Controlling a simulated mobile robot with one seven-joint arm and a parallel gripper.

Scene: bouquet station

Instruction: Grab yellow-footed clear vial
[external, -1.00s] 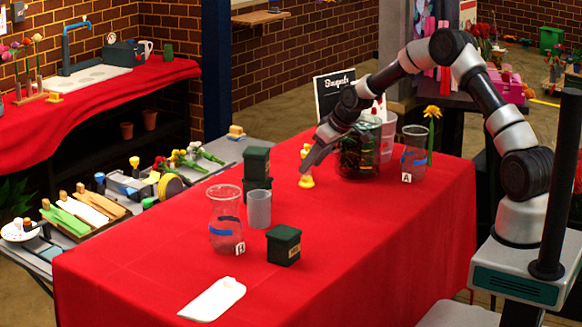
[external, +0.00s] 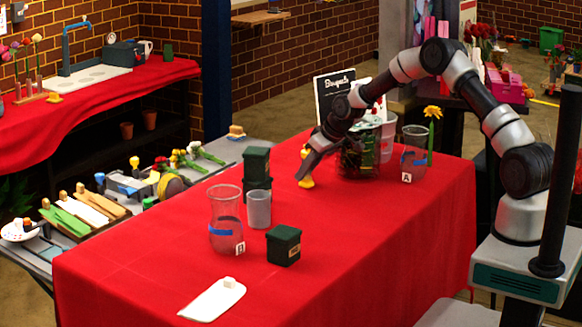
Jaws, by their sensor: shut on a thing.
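The yellow-footed vial (external: 307,183) stands on the red tablecloth near the middle of the table, left of the dark wire basket. Its yellow foot shows, but my gripper hides most of its upper part. My gripper (external: 302,174) is down at the vial, with its fingers around it just above the foot. It is shut on the vial. The foot appears to be at the cloth; I cannot tell whether it is touching or slightly lifted.
A dark wire basket (external: 358,160) stands close to the right of my gripper, with glass vase A (external: 413,153) beyond. Dark green boxes (external: 257,162), a grey cup (external: 258,210) and another glass vase (external: 225,222) stand to the left. The front right cloth is clear.

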